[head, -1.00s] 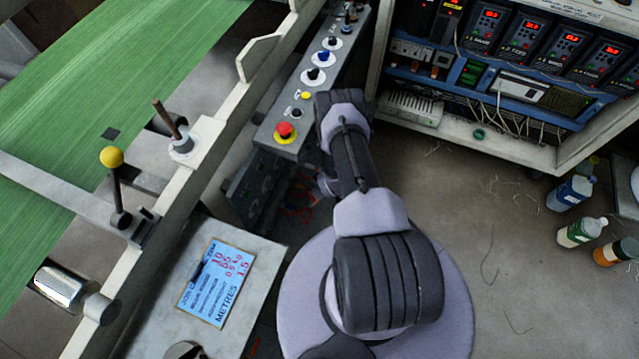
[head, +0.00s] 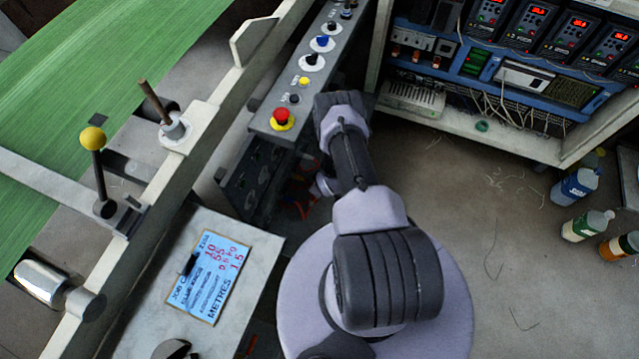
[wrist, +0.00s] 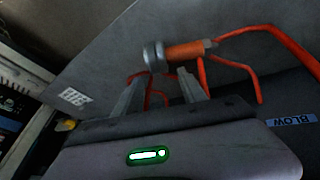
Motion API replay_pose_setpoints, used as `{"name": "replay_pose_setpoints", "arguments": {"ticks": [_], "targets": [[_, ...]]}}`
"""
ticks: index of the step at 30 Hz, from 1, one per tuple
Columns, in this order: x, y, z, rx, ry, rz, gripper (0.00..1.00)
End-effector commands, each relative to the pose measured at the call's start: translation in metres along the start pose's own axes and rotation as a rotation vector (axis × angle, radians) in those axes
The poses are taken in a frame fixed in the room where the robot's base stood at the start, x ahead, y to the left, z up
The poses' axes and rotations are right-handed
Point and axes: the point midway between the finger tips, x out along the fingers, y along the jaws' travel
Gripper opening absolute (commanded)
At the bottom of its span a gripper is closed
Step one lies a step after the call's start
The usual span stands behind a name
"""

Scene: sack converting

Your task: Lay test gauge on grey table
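In the wrist view, an orange-handled piece with a round grey metal head (wrist: 183,51) and an orange hose lies just beyond my fingertips; it may be the test gauge, but I see no dial. My gripper (wrist: 163,76) is open, its two fingers apart, with part of the orange hose showing between and behind them. In the head view my gripper is hidden behind my arm. A pale grey table top (head: 247,264) at lower left, possibly the grey table, carries a blue job card (head: 210,277) and a dark round object (head: 174,350).
A control panel (head: 307,80) with a red stop button stands left of my arm. An open electrical cabinet (head: 480,130) is behind. Several bottles (head: 588,225) stand at right. A machine rail (head: 235,95) and green web are left. Floor at right is mostly clear.

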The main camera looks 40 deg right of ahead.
Motion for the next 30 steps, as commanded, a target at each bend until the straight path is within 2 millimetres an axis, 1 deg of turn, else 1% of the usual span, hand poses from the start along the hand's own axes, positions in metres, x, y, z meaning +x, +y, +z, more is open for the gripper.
{"name": "replay_pose_setpoints", "arguments": {"ticks": [5, 8, 11, 18, 21, 25, 27, 30], "targets": [[-0.001, 0.000, 0.000, 0.000, -0.001, 0.000, 0.49], [-0.012, 0.001, -0.001, 0.001, -0.001, -0.001, 0.49], [-0.035, 0.001, -0.002, 0.002, -0.002, -0.001, 0.49], [-0.106, 0.002, -0.003, 0.001, -0.002, -0.001, 0.49], [-0.133, 0.002, -0.003, 0.001, -0.001, 0.000, 0.49], [-0.159, 0.001, -0.001, 0.001, -0.001, -0.001, 0.49], [-0.167, 0.001, -0.001, 0.001, -0.001, 0.000, 0.49], [-0.173, 0.001, -0.001, 0.000, 0.000, 0.000, 0.49]]}}
